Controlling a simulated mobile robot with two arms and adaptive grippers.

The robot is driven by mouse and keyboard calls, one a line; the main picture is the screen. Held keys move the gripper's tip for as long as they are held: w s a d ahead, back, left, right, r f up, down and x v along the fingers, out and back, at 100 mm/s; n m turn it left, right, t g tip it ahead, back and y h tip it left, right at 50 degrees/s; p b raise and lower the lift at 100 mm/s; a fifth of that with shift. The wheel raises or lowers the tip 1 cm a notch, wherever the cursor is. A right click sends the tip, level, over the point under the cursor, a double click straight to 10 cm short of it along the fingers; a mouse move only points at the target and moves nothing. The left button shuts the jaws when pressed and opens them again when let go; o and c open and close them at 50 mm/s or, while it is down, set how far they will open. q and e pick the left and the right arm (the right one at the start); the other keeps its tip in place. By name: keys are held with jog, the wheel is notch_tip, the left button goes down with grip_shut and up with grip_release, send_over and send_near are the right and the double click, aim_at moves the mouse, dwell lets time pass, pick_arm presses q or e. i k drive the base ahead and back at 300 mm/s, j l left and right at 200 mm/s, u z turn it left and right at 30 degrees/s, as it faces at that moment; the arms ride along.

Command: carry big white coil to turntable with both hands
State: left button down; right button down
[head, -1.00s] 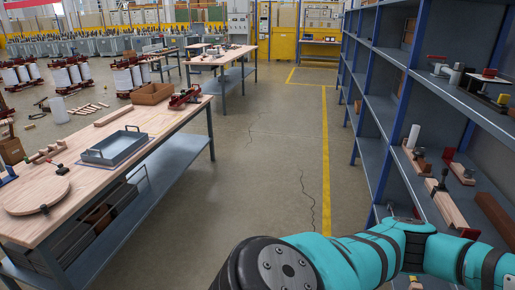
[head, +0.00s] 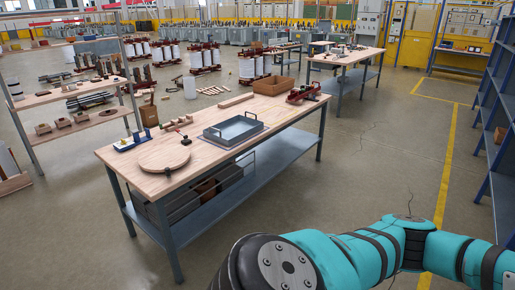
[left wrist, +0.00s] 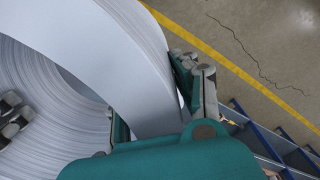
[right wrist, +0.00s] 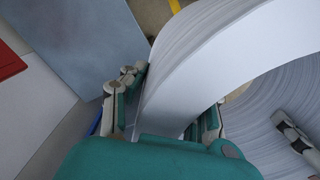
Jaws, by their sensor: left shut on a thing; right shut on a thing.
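The big white coil (left wrist: 130,65) fills much of the left wrist view and also shows in the right wrist view (right wrist: 225,60). My left gripper (left wrist: 155,105) is shut on its wall, one finger outside and one inside. My right gripper (right wrist: 168,105) is shut on another part of the wall the same way. Each wrist view shows the other gripper's fingertips across the hollow. The coil and both grippers are out of the head view. The turntable, a round wooden disc (head: 165,158), lies on the near left end of the workbench (head: 225,160).
A grey metal tray (head: 234,131), a wooden box (head: 273,86) and a red tool (head: 304,93) are on the workbench. A blue-framed shelf (head: 495,120) stands at the right, a lighter rack (head: 75,110) at the left. The floor before the workbench is clear.

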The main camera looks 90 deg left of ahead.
aim_at(164, 156)
jog(key=u, duration=4.25)
jog(key=i+l+u, duration=0.1)
jog(key=u, duration=0.3)
jog(key=l+u, duration=0.2)
jog(key=u, duration=0.2)
jog(key=i+l, duration=0.15)
jog(key=l, duration=0.4)
jog(key=i+l, duration=0.15)
jog(key=l, duration=0.45)
jog(key=i+l, duration=0.15)
jog(key=l, duration=0.4)
jog(key=i+l, duration=0.15)
jog(key=l, duration=0.4)
jog(key=i+l, duration=0.15)
jog(key=l, duration=0.45)
jog(key=i+l, duration=0.15)
jog(key=l, duration=0.4)
jog(key=i+l, duration=0.15)
jog(key=l, duration=0.45)
jog(key=i+l, duration=0.15)
jog(key=l, duration=0.4)
